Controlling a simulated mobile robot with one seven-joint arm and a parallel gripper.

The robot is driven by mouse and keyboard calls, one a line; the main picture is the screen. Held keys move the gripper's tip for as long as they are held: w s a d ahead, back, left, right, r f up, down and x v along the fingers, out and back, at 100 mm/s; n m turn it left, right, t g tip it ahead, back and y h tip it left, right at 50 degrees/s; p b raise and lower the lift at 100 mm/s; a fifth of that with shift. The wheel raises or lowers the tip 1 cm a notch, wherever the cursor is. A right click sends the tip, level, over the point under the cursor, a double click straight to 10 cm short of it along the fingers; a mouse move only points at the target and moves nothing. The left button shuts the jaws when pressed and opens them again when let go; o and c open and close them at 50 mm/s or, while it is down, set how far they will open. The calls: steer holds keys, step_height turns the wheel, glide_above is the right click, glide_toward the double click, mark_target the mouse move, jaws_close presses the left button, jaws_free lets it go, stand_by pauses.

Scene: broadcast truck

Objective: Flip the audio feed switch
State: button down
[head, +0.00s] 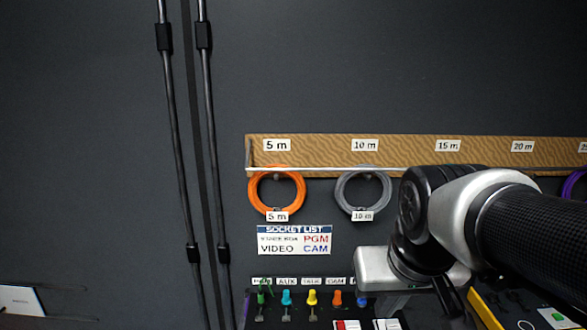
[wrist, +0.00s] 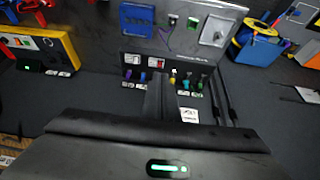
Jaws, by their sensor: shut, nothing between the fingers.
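No switch carries a label I can read as audio feed, so I cannot tell which one it is. A red-and-white switch (head: 347,325) shows at the bottom edge of the head view, with a second white-and-red piece (head: 385,324) to its right. Above them is a row of coloured plugs, including a teal one (head: 286,297) and a yellow one (head: 312,297). My gripper (wrist: 160,88) is shut and empty in the wrist view, its dark fingers pointing at the plug row. In the head view my arm hides the right part of the panel.
An orange cable coil (head: 277,190) and a grey coil (head: 363,190) hang under a wooden rail (head: 405,151). A socket list sign (head: 294,240) is on the wall. The wrist view shows a yellow device (wrist: 42,48) at left and a blue bin (wrist: 258,50) at right.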

steer(key=c, duration=2.4)
jaws_free()
steer(key=shift+t, duration=0.3)
steer(key=s, duration=0.2)
steer(key=s+r, duration=0.1)
steer(key=s, duration=0.2)
steer(key=shift+s+a, duration=0.1)
steer(key=shift+s, duration=0.05)
steer(key=o, duration=0.4)
steer(key=shift+f, duration=0.2)
steer(key=o, duration=0.3)
steer(key=shift+y, duration=0.3)
steer(key=w+f+b, duration=0.2)
steer(key=w, duration=0.2)
steer(key=w+f+b, duration=0.2)
steer(key=w+f, duration=0.1)
steer(key=w, duration=0.1)
steer(key=w+f+b, duration=0.2)
steer(key=w+b, duration=0.1)
steer(key=w, duration=0.1)
steer(key=shift+w+a+f, duration=0.1)
steer(key=shift+w+f, duration=0.15)
steer(key=shift+w, duration=0.15)
steer(key=g+b, duration=0.1)
steer(key=b, duration=0.4)
glide_toward(341, 321)
steer(key=b+x, duration=0.2)
steer(key=x, duration=0.5)
steer(key=shift+a, duration=0.1)
